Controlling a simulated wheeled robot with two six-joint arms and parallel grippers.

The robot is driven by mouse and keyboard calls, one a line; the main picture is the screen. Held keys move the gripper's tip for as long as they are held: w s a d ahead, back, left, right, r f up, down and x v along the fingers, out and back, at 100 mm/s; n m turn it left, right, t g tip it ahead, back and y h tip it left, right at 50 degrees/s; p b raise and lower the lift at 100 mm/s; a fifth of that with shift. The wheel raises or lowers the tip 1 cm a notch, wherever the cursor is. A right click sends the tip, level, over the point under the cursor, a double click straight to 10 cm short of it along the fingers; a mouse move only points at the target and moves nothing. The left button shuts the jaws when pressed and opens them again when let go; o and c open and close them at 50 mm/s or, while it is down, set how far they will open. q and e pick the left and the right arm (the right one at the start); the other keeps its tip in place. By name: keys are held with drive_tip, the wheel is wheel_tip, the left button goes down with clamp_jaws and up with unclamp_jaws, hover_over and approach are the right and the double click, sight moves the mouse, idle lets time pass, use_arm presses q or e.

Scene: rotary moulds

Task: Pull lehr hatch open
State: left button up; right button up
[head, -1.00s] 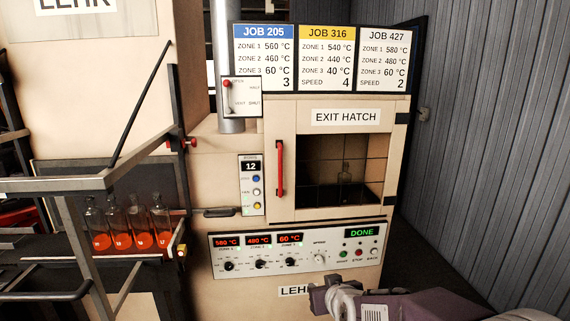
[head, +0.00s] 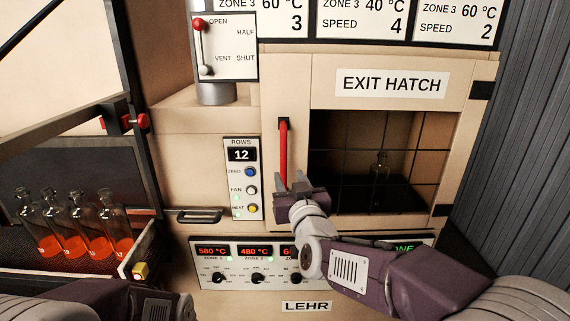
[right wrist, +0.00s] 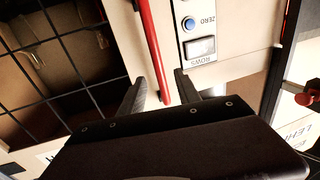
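The exit hatch (head: 390,84) is a beige framed door with a dark meshed window, and it looks shut. Its upright red handle (head: 283,145) is on the left side of the door; it also shows in the right wrist view (right wrist: 150,45). My right gripper (head: 290,181) is at the handle's lower end. In the right wrist view its fingers (right wrist: 160,92) are apart, with the handle's end showing between them. I cannot tell whether they touch it. My left arm shows at the bottom left, but its gripper is out of view.
Several bottles with orange bases (head: 62,228) stand on the left. A rows panel (head: 242,180) is left of the handle. A control panel (head: 215,270) lies below. A ribbed wall (head: 515,160) is at right.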

sight(284, 164)
drive_tip(key=w, duration=0.2)
drive_tip(key=w+a+p, duration=0.1)
drive_tip(key=w, duration=0.5)
drive_tip(key=shift+w+a+p, duration=0.1)
drive_tip(key=shift+a+p, duration=0.05)
drive_tip(key=shift+p, duration=0.2)
drive_tip(key=shift+w+a, duration=0.1)
drive_tip(key=shift+w, duration=0.1)
drive_tip(key=shift+w+f, duration=0.1)
drive_tip(key=shift+w, duration=0.2)
clamp_jaws()
idle(0.4)
